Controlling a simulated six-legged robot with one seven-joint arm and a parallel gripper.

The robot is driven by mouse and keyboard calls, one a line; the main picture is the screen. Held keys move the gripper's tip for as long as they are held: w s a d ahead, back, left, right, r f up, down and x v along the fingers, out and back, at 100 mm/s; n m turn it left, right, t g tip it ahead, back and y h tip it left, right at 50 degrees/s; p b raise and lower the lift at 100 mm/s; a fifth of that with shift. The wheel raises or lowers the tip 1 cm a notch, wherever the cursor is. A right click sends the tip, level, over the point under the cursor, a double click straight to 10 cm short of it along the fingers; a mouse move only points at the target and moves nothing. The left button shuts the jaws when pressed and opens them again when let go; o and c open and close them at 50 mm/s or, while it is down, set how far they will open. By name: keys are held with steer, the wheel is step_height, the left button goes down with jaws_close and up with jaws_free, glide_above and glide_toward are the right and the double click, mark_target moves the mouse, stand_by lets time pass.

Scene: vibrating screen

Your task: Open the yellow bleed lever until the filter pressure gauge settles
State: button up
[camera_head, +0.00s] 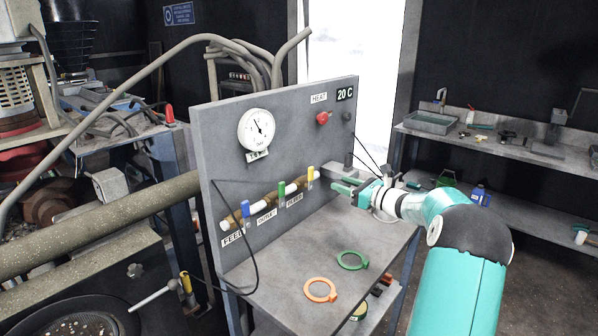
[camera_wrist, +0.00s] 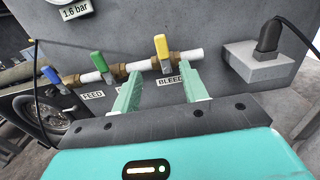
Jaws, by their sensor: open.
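The yellow bleed lever (camera_head: 310,175) stands upright on the pipe at the panel, above the BLEED label. In the wrist view the yellow lever (camera_wrist: 161,46) rises just beyond and between my fingertips, with no visible grip on it. My gripper (camera_head: 346,187) is open, to the right of the lever in the head view; its two green fingers (camera_wrist: 160,72) point towards the pipe in the wrist view. The white round gauge (camera_head: 260,129) is on the panel, its needle pointing up and left. A readout below it shows 1.6 bar (camera_wrist: 75,9) in the wrist view.
A green lever (camera_head: 282,190) and a blue lever (camera_head: 245,208) stand left of the yellow one. A grey block with a black plug (camera_wrist: 267,58) is close right. Orange (camera_head: 320,290) and green (camera_head: 352,260) rings lie on the bench. A black cable loops over its left side.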

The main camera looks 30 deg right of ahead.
mark_target(313, 173)
steer(key=x, duration=1.3)
steer(key=shift+w+f, duration=0.1)
steer(key=shift+w, duration=0.1)
jaws_close()
